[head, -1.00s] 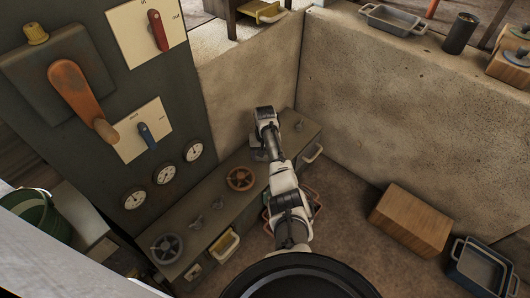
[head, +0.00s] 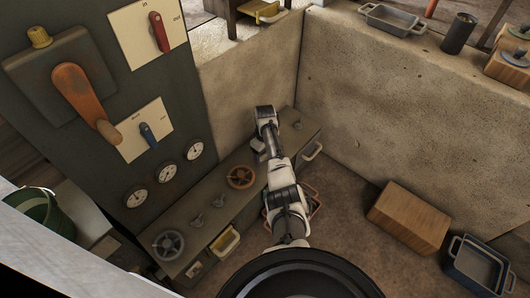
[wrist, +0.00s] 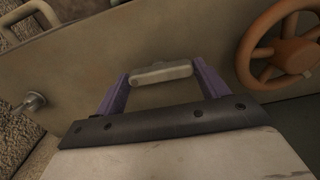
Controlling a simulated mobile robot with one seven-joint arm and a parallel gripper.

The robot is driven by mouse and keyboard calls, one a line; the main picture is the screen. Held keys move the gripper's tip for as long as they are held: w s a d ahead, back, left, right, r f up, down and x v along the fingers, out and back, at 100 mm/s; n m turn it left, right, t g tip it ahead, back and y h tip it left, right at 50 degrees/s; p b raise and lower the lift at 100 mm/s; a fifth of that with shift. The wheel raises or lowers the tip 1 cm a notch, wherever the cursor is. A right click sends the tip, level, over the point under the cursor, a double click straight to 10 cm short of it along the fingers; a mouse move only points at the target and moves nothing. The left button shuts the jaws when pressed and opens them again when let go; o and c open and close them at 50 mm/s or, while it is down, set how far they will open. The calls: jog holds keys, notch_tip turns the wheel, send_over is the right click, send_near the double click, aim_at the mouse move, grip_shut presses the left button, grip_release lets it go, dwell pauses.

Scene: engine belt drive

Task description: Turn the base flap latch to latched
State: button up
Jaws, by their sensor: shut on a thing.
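In the wrist view, my gripper (wrist: 161,80) has its two purple fingers on either end of a short grey bar (wrist: 160,72), which looks like the latch lever. The bar lies crosswise between the fingers, slightly tilted, close over the tan-grey top of the base. Its pivot is hidden. In the head view, my gripper (head: 258,146) is at the far part of the long low base (head: 212,208), beyond the orange handwheel. The arm covers much of that area, and I cannot tell the latch's position there.
The orange handwheel (wrist: 288,52) is close right of my gripper in the wrist view. A small metal knob (wrist: 33,101) is to the left. In the head view, a tall dark panel (head: 95,160) stands behind the base, and concrete walls (head: 400,110) close the corner.

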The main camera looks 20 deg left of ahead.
jog(key=shift+n, duration=0.3)
jog(key=o, duration=1)
jog(key=shift+r, duration=0.1)
notch_tip(320, 180, up, 14)
jog(key=p, duration=0.3)
